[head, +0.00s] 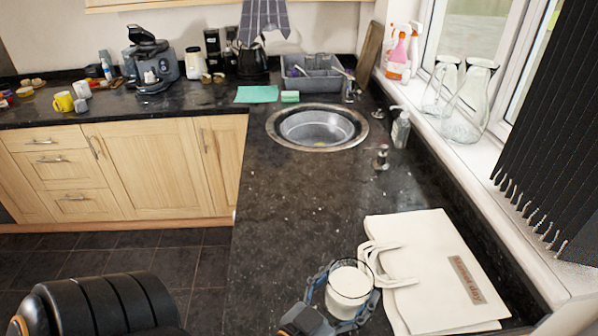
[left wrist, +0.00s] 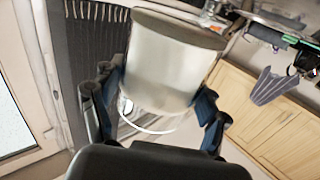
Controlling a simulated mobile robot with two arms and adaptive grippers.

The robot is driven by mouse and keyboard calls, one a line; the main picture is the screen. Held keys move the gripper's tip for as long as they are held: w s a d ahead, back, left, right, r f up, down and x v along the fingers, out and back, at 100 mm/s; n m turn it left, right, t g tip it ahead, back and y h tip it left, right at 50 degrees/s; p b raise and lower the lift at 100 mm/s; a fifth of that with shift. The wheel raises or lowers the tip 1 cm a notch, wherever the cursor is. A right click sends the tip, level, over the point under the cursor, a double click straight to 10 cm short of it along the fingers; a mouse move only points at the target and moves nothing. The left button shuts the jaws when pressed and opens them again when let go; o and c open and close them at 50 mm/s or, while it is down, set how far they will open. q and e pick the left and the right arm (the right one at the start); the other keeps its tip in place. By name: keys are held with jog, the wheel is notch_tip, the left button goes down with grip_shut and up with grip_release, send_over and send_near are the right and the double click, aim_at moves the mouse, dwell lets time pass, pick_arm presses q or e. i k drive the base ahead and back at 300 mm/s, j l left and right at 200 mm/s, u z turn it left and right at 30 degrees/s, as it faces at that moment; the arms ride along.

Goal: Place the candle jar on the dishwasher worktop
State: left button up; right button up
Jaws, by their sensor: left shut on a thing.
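The candle jar (head: 350,284) is a clear glass with white wax, seen from above at the bottom of the head view. My left gripper (head: 344,298) is shut around its sides with blue-padded fingers. In the left wrist view the jar (left wrist: 165,62) sits between the two fingers of the left gripper (left wrist: 160,104). The black speckled worktop (head: 290,205) lies under and beyond the jar; I cannot tell whether the jar touches it. My right gripper is not in view.
A white bag (head: 428,262) lies just right of the jar, its handles beside the glass. A round sink (head: 318,127), soap bottle (head: 401,128) and dish rack (head: 313,78) are farther back. The worktop between sink and jar is clear. Glass bottles (head: 466,105) stand on the sill.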

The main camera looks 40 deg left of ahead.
aim_at(267, 222)
jog(key=k+j, duration=0.2)
jog(key=j, duration=0.2)
jog(key=k+j+z, duration=0.1)
jog(key=k+j, duration=0.4)
jog(key=j, duration=0.25)
jog(key=i+j, duration=0.1)
jog(key=j, duration=0.3)
jog(key=i+j+z, duration=0.15)
jog(key=j, duration=0.25)
jog(key=i+j, duration=0.1)
jog(key=j, duration=0.35)
